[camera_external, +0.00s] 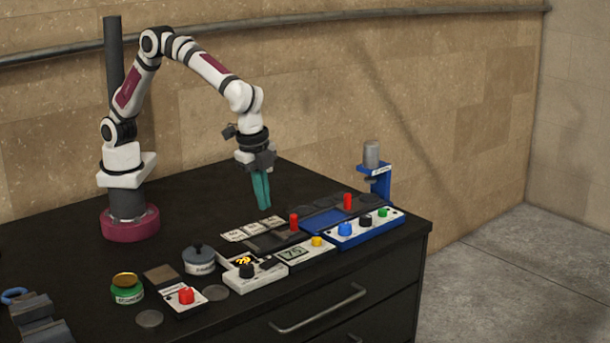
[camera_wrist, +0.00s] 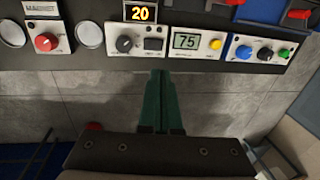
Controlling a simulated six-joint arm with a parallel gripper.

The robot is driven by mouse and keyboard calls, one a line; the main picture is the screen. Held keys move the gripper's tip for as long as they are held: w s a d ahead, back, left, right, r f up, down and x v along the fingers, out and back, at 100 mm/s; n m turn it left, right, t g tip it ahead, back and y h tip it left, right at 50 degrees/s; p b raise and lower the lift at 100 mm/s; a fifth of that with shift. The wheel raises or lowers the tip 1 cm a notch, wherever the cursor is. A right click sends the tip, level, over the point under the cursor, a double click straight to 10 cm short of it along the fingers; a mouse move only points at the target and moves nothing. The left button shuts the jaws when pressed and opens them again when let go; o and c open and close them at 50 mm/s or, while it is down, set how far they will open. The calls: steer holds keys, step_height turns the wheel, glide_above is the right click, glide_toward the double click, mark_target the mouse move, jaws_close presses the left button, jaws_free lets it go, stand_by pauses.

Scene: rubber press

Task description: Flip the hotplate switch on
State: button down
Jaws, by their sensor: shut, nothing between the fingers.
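A white control panel (camera_external: 256,282) has a black knob (camera_external: 246,271) and a black rocker switch (camera_external: 268,262). In the wrist view the knob (camera_wrist: 124,44) and rocker (camera_wrist: 154,44) lie under an orange display (camera_wrist: 140,13) reading 20. I cannot read a hotplate label or tell the rocker's position.
A panel (camera_external: 306,257) reading 75 has a yellow button. Right of it is a blue-fronted panel (camera_external: 370,236) with blue, black and green controls. Red handles (camera_external: 347,201) rise behind.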

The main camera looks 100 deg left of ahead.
mark_target(275, 260)
steer(key=f, duration=0.4)
steer(key=w+a+f, duration=0.1)
steer(key=f, duration=0.9)
steer(key=shift+w+a, duration=0.25)
steer(key=shift+a, duration=0.1)
steer(key=shift+f, duration=0.1)
steer(key=shift+s+d+r, duration=0.2)
steer(key=shift+s+d, duration=0.3)
